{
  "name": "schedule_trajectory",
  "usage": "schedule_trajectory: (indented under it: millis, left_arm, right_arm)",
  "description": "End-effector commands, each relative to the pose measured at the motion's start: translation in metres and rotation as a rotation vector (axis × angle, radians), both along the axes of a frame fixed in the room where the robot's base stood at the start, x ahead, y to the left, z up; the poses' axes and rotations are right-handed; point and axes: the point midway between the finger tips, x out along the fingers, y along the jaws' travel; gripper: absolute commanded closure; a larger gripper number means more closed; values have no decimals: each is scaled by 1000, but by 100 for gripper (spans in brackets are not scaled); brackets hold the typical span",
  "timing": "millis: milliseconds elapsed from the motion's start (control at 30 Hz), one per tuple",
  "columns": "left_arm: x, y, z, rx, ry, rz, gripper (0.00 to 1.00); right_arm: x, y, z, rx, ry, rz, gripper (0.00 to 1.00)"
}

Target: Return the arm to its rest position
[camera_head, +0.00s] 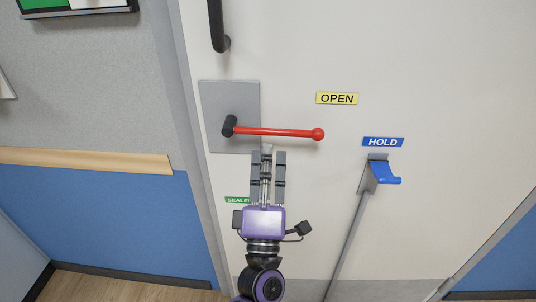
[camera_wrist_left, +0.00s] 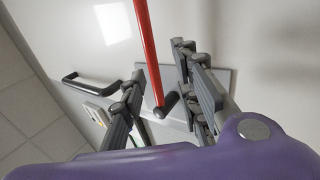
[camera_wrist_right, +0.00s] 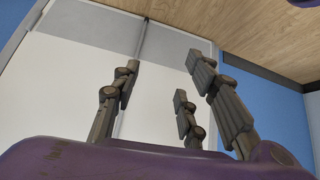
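My left gripper (camera_head: 267,154) is upright in front of the white door, just below the red lever (camera_head: 275,132). Its fingers are apart, and nothing shows held between them. The lever lies nearly level, from a black hub on a grey plate (camera_head: 226,95) to a red ball at its right end. In the left wrist view, the lever (camera_wrist_left: 148,50) passes across the gap between the fingers of the left gripper (camera_wrist_left: 160,62); I cannot tell whether they touch it. My right gripper (camera_wrist_right: 163,65) is open and empty in the right wrist view. It is outside the head view.
A yellow OPEN label (camera_head: 337,98) is right of and above the lever. A blue HOLD label (camera_head: 383,142) is above a blue hook (camera_head: 386,177) on a grey bracket. A green label (camera_head: 236,200) is partly hidden by my left gripper. A black handle (camera_head: 217,25) is higher up.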

Motion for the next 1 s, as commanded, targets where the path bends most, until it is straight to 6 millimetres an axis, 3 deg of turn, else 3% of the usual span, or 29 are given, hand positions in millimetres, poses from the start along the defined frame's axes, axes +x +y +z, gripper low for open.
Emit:
schedule_trajectory:
  millis: [333, 533, 633, 767, 867, 1000]
  left_arm:
    - [1, -2, -1, 23, 3, 6, 70]
    - [5, -33, -17, 351, 36, 17, 70]
    - [-4, -31, -58, 628, 112, 42, 70]
    - [-25, -11, -117, 911, 228, 55, 70]
    - [-52, 14, -164, 1114, 329, 50, 70]
    - [-111, 63, -231, 1387, 499, 13, 70]
  right_arm:
    - [0, 0, 0, 0, 1, 0, 60]
    - [0, 1, 1, 5, 2, -5, 60]
    - [1, 2, 6, 11, 3, -8, 60]
    - [1, 4, 14, 19, 5, -10, 60]
    - [2, 7, 22, 24, 2, -12, 60]
    - [7, 9, 38, 31, -10, -10, 60]
